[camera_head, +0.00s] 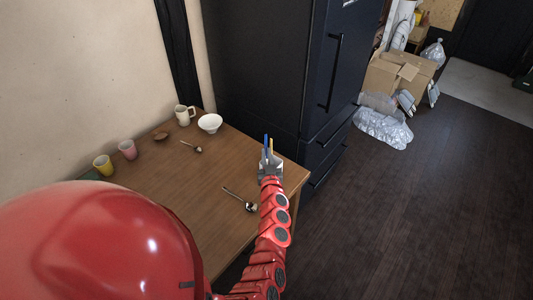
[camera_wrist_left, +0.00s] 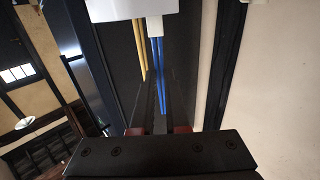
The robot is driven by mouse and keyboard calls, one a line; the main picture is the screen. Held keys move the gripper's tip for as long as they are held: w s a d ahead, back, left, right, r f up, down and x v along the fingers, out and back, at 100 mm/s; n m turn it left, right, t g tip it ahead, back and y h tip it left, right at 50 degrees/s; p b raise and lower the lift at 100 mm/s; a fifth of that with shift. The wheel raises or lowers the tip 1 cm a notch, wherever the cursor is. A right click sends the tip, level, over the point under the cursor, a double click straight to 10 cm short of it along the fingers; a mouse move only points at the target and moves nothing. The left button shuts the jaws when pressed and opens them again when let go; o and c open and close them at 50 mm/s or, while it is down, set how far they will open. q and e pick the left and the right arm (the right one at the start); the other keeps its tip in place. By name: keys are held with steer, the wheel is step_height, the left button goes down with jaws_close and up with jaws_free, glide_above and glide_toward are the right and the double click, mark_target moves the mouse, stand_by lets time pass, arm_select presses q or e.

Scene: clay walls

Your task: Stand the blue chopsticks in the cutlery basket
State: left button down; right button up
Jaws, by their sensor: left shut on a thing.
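My left gripper (camera_head: 269,164) is at the right edge of the wooden table. The blue chopsticks (camera_head: 265,141) rise upright there, beside yellow sticks (camera_head: 271,145). In the left wrist view, my left gripper (camera_wrist_left: 158,60) has its fingers closed around the blue chopsticks (camera_wrist_left: 161,75), close to a small white block (camera_wrist_left: 155,27). A white box, seemingly the cutlery basket (camera_wrist_left: 115,9), shows at the top, and the yellow sticks (camera_wrist_left: 139,45) stick out of it. The lower ends of the blue chopsticks are hidden; I cannot tell whether they are inside the basket. My right gripper is out of view.
The table (camera_head: 205,180) carries a white mug (camera_head: 183,116), a white bowl (camera_head: 210,123), a pink cup (camera_head: 127,150), a yellow cup (camera_head: 103,165) and two spoon-like utensils (camera_head: 192,147) (camera_head: 238,199). A dark fridge (camera_head: 265,70) stands behind.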

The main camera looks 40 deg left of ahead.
arm_select(q)
steer(key=shift+f, duration=0.25)
steer(key=c, duration=0.8)
jaws_free()
steer(key=shift+c, duration=0.2)
steer(key=b+v, duration=0.2)
steer(key=v, duration=1.5)
steer(key=shift+d+b, duration=0.2)
steer(key=shift+b, duration=0.15)
steer(key=shift+s, duration=0.1)
